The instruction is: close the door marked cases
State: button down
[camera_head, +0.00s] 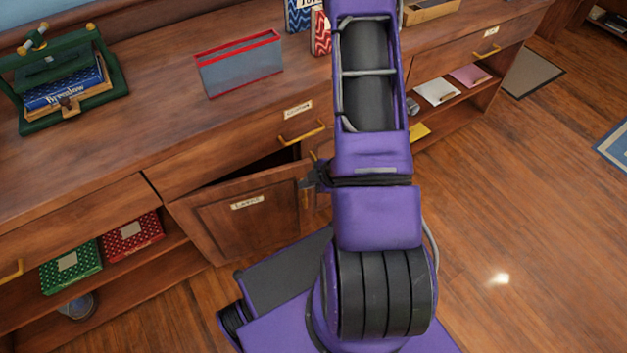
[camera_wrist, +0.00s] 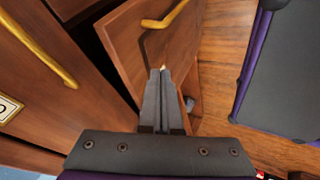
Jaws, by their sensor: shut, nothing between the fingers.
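The wooden door with a small paper label (camera_head: 247,202) hangs ajar under the counter, and a dark gap shows above it. Its lettering is small and hard to read. In the wrist view the door (camera_wrist: 128,45) and its brass handle (camera_wrist: 166,14) lie just beyond the fingertips. My gripper (camera_wrist: 160,73) is shut and empty, with its fingers together near the free edge of the door. I cannot tell whether they touch it. In the head view my gripper (camera_head: 316,178) is a dark shape at the door's right edge, partly hidden by my arm.
The drawer above has a brass handle (camera_head: 302,133). Open shelves at left hold a green box (camera_head: 70,268) and a red box (camera_head: 132,237). On the counter stand a grey bin (camera_head: 240,68) and a green book press (camera_head: 66,78). Wood floor at right is clear.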

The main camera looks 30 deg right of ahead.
aim_at(292, 163)
jog(key=shift+w+f, duration=0.35)
jog(key=shift+w, duration=0.55)
jog(key=shift+w+f, duration=0.35)
jog(key=shift+w, duration=0.6)
jog(key=shift+w+f, duration=0.35)
jog(key=shift+w, duration=0.55)
jog(key=shift+w, duration=0.2)
jog(key=shift+w+d+n+y+p, duration=0.2)
jog(key=shift+w+n+p, duration=0.1)
jog(key=shift+w, duration=0.65)
jog(key=shift+w+d+n+y+p, duration=0.2)
jog(key=shift+w+n+p, duration=0.1)
jog(key=shift+w, duration=0.65)
jog(key=shift+s, duration=0.1)
